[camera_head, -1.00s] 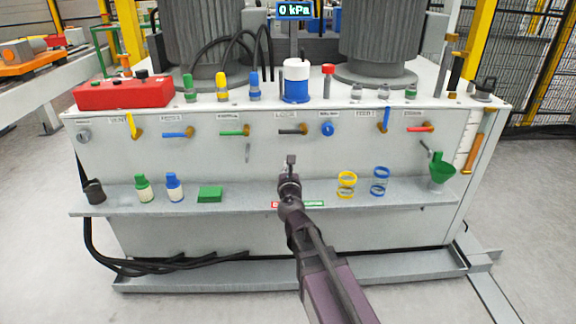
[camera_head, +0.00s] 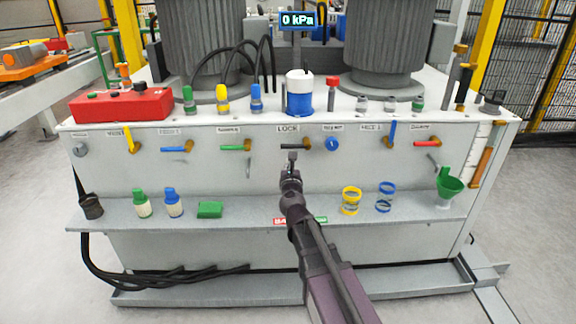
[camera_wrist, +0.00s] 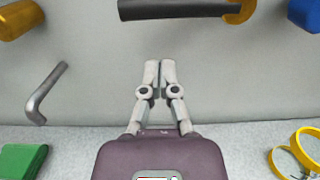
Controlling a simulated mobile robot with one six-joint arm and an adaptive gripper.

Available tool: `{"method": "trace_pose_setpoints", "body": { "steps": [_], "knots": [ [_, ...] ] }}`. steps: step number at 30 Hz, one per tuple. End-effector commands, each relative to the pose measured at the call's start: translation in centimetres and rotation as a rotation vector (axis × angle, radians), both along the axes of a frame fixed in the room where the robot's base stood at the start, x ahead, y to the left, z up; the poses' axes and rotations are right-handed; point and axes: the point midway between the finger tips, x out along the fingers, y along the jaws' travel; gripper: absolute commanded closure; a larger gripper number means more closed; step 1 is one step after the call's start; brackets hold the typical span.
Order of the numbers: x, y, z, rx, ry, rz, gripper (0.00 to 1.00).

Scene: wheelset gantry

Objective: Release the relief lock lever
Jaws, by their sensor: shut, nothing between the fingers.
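The lock lever (camera_head: 293,146) is a dark horizontal handle on a brass-coloured pivot, under the LOCK label (camera_head: 288,129) on the front panel. In the wrist view the dark lever (camera_wrist: 178,9) crosses the top of the picture, with its brass pivot (camera_wrist: 238,9) at its right end. My gripper (camera_head: 292,157) is just below the lever in the head view. In the wrist view my gripper (camera_wrist: 159,64) has its fingertips together, empty, with a gap between them and the lever. The gauge display (camera_head: 298,20) reads 0 kPa.
A blue knob (camera_head: 332,144) is right of the lever, and a green-handled lever (camera_head: 233,148) is left. A bent grey rod (camera_wrist: 46,92) sticks out at the left. The shelf below holds a green block (camera_head: 210,209) and yellow rings (camera_head: 351,201).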

Motion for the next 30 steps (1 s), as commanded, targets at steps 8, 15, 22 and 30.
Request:
{"method": "trace_pose_setpoints", "body": {
  "steps": [8,15,22,30],
  "knots": [
    [0.1,0.1,2.0,0.0,0.0,0.002,1.0],
    [0.2,0.2,2.6,0.0,0.0,0.003,1.0],
    [0.2,0.2,2.6,0.0,0.0,0.003,1.0],
    [0.1,0.7,2.6,0.002,0.0,0.009,1.0]
  ]
}}
